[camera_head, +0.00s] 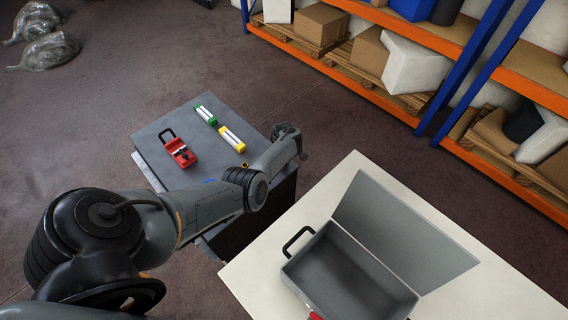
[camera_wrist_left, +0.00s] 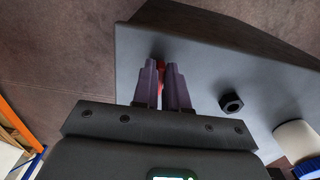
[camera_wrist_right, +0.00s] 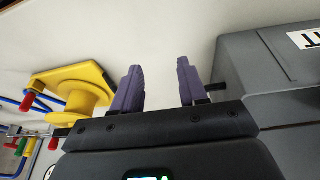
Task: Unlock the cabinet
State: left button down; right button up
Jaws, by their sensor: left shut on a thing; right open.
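The grey cabinet (camera_head: 205,148) stands left of the middle in the head view, and my left arm reaches across it. In the left wrist view, a flat grey face of the cabinet (camera_wrist_left: 205,60) carries a black hexagonal knob (camera_wrist_left: 231,102). My left gripper (camera_wrist_left: 162,68) is shut on a small red thing (camera_wrist_left: 160,74) in front of this face, left of the knob. The fingers mostly hide the red thing; I cannot tell if it is a key. My right gripper (camera_wrist_right: 158,78) is open, with nothing visible between its fingers.
Red (camera_head: 180,152), green (camera_head: 205,115) and yellow (camera_head: 232,139) items lie on the cabinet. An open grey box (camera_head: 345,275) stands on a white table (camera_head: 245,280). In the right wrist view, a yellow spool-shaped thing (camera_wrist_right: 85,103) is left and a grey case (camera_wrist_right: 265,75) right.

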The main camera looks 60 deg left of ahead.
pick_arm(q)
jog(key=c, duration=1.2)
grip_release()
jog(key=shift+o, duration=0.2)
jog(key=shift+r, duration=0.45)
notch_tip(320, 180, up, 10)
jog(key=p, duration=0.4)
jog(key=shift+p, duration=0.35)
